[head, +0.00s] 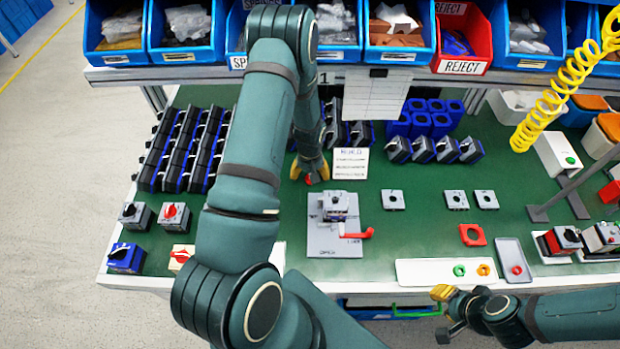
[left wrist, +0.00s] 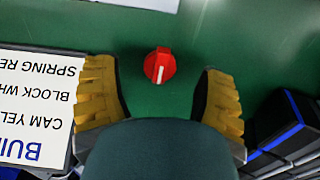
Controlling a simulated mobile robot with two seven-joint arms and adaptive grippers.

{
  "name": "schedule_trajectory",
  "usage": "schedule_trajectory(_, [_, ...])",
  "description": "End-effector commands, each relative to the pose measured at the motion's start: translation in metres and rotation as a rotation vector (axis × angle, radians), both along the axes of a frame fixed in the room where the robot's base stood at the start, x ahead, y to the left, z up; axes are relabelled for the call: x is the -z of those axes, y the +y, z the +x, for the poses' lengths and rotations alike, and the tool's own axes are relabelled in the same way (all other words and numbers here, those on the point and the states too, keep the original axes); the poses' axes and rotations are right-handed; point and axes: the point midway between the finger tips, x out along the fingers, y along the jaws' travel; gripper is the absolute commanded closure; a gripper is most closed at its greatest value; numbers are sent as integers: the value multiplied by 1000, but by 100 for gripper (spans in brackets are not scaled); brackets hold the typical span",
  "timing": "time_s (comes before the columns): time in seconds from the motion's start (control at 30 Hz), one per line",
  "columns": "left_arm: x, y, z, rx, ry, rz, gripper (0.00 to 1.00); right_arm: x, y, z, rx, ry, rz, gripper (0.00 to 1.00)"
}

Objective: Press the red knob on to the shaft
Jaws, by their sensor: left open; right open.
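The red knob (head: 308,181) lies on the green bench top behind and left of the grey fixture. In the left wrist view the red knob (left wrist: 160,67), with a white line on it, is between the yellow fingers and slightly ahead of them. My left gripper (head: 310,169) is open over it, with the fingers apart and not visibly touching it. A grey switch body (head: 336,203) sits in the grey fixture plate (head: 328,243); its shaft is too small to make out. My right gripper (head: 446,312) is open and empty in front of the bench edge.
A red lever (head: 356,234) sticks out right of the fixture. A white card (head: 350,163) lies right of the left gripper. Black-and-blue switch blocks (head: 185,150) stand in rows at left. Blue bins (head: 395,35) line the shelf above. Green bench right of the fixture is partly clear.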

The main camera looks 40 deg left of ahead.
Motion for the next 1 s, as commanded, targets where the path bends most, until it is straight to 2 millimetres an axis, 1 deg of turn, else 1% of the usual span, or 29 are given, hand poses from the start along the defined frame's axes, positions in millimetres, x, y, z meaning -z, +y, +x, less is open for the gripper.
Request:
schedule_trajectory(0.03, [7,0,0,0,1,-1,29,0,0,0,0,0,0,66])
schedule_trajectory(0.13, [13,0,0,1,1,-1,29,1,0,0,0,0,0,66])
schedule_trajectory(0.37, [14,0,0,1,-1,-1,29,1,0,0,0,0,0,66])
schedule_trajectory(0.4, [14,0,0,1,-1,-1,35,1,0,0,0,0,0,66])
schedule_trajectory(0.47, [14,0,0,1,-1,-1,56,0,0,0,0,0,0,66])
schedule_trajectory(0.5, [14,0,0,1,-1,-1,70,1,0,0,0,0,0,66])
schedule_trajectory(0.53, [14,0,0,1,-1,-1,81,1,0,0,0,0,0,66])
schedule_trajectory(0.57, [14,0,0,1,-1,-1,85,1,0,0,0,0,0,66])
schedule_trajectory(0.97, [13,0,0,1,0,0,86,1,0,0,0,0,0,66])
schedule_trajectory(1.0, [11,0,0,1,-1,0,91,0,0,0,0,0,0,66])
